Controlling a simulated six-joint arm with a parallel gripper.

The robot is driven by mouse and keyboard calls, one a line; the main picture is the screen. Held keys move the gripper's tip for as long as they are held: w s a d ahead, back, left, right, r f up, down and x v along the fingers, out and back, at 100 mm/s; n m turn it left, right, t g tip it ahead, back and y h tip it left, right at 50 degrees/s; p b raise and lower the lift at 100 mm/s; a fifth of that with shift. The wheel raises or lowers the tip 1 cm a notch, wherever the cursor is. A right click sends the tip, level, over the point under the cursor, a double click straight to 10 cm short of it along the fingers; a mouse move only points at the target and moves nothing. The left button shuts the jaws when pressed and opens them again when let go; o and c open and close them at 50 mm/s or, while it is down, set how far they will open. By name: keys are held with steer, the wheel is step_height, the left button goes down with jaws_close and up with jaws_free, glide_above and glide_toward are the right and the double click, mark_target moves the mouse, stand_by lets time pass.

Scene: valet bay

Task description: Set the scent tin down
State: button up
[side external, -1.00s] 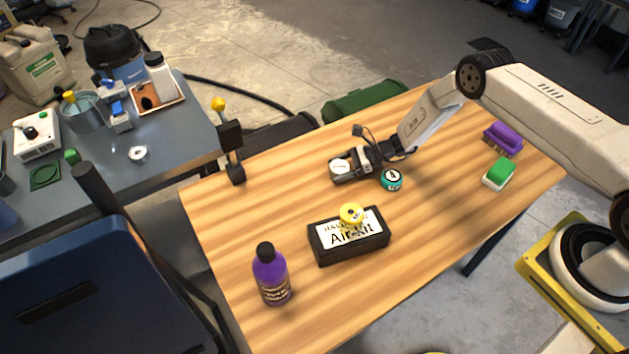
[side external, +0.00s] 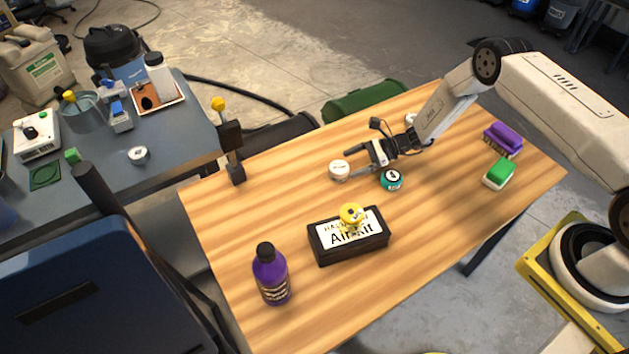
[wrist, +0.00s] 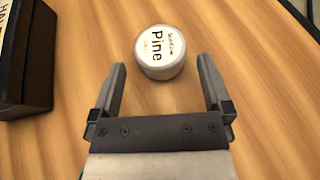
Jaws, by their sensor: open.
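A white round tin labelled "Pine" (wrist: 160,52) stands upright on the wooden table; it also shows in the side view (side external: 339,171). My gripper (side external: 357,163) is open and empty, just to the right of the white tin in the side view. In the wrist view its two fingers (wrist: 162,75) are spread wide and the tin lies past the fingertips, between their lines and apart from both.
A purple brush (side external: 502,140) and a green-and-white block (side external: 498,174) lie at the right. The table's left middle is clear.

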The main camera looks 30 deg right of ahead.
steer(key=v, duration=0.7)
steer(key=shift+s+d+r, duration=0.1)
steer(key=shift+d, duration=0.1)
stand_by(0.4)
steer(key=shift+s+a+r+n+g, duration=0.15)
steer(key=shift+a+r+n+g, duration=0.15)
steer(key=shift+r+n+g, duration=0.15)
steer(key=s+a+r+n+g+h, duration=0.1)
steer(key=s+a+r+n+h, duration=0.1)
steer(key=s+r+n+h, duration=1)
steer(key=s+r+n, duration=0.8)
steer(key=r+n, duration=0.1)
steer(key=shift+s+a+n+g, duration=0.15)
steer(key=shift+a+n+g, duration=0.2)
